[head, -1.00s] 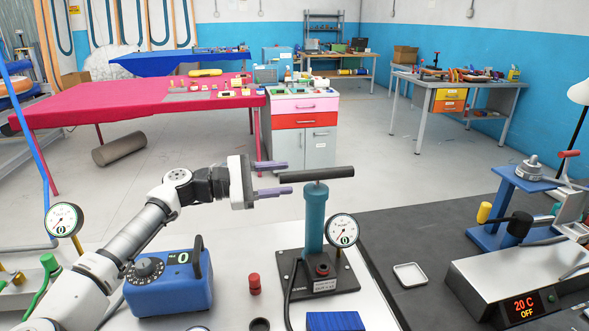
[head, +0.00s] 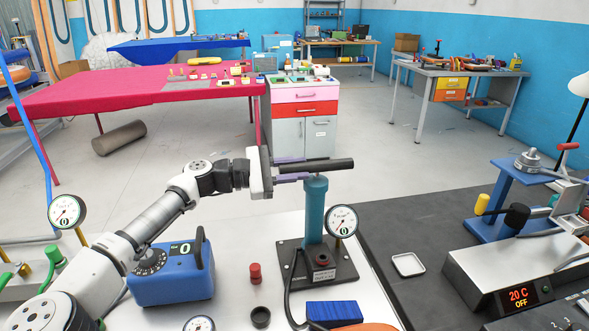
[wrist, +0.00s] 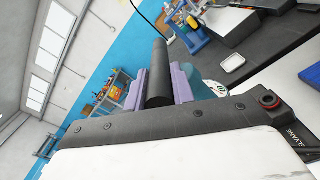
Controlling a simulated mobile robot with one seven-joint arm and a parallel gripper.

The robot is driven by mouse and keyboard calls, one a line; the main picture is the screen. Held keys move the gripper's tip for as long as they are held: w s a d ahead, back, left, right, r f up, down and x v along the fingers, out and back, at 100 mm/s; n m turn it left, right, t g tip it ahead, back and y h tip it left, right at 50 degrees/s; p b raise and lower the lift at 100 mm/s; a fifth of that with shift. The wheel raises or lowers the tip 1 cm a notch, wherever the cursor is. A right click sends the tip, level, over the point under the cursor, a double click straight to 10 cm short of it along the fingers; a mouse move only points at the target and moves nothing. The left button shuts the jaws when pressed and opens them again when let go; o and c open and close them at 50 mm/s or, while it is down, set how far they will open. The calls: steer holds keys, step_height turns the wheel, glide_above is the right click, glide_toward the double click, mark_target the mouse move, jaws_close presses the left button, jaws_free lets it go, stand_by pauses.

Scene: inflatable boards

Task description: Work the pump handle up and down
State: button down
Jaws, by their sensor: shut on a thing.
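The pump is a teal upright cylinder (head: 315,212) on a dark base plate (head: 338,272), with a black horizontal bar as its pump handle (head: 333,165) at the top. My gripper (head: 292,168) comes from the left, its two purple fingers shut on the left part of the handle. In the wrist view the black handle (wrist: 159,72) runs between the fingers (wrist: 158,88). The handle sits low, close to the top of the cylinder. A round gauge (head: 342,221) stands at the pump's right side.
A blue box (head: 172,270) with a dial, a red cap (head: 255,273) and a black ring (head: 260,317) lie left of the pump. A small white tray (head: 408,265) lies on the dark mat to the right. A heater (head: 519,298) reading 20 C stands farther right.

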steer(key=shift+r+b, duration=0.15)
steer(key=shift+b, duration=0.25)
steer(key=shift+r+b, duration=0.25)
steer(key=shift+b, duration=0.3)
step_height(320, 180, up, 14)
steer(key=b, duration=0.1)
steer(key=shift+b, duration=0.4)
steer(key=c, duration=1.3)
jaws_free()
steer(key=shift+o, duration=0.6)
steer(key=shift+f, duration=0.1)
steer(key=shift+a, duration=0.1)
